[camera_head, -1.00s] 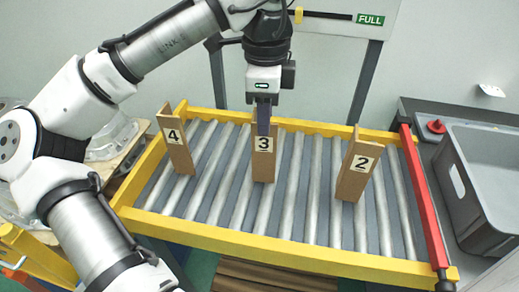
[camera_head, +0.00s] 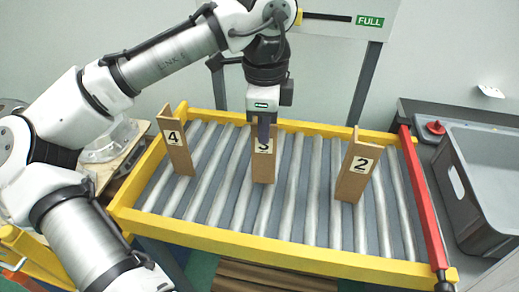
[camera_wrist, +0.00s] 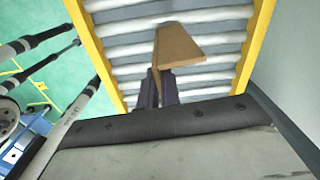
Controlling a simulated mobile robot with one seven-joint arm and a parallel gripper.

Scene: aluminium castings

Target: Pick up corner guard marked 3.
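The corner guard marked 3 (camera_head: 264,168) is a brown angled piece standing upright in the middle of the roller conveyor. My gripper (camera_head: 263,132) points down over its top, and a dark finger covers part of the number label. In the wrist view, the guard (camera_wrist: 178,48) shows from above, just beyond the fingertips. The two dark fingers of my gripper (camera_wrist: 160,88) are a little apart, with a thin brown strip of the guard at the gap. Whether they touch it is hidden.
A guard marked 4 (camera_head: 176,146) stands to the left and one marked 2 (camera_head: 356,172) to the right, both on the rollers. The conveyor has a yellow frame (camera_head: 290,254) and a red bar (camera_head: 424,200) at right. A grey bin (camera_head: 478,190) stands beyond it.

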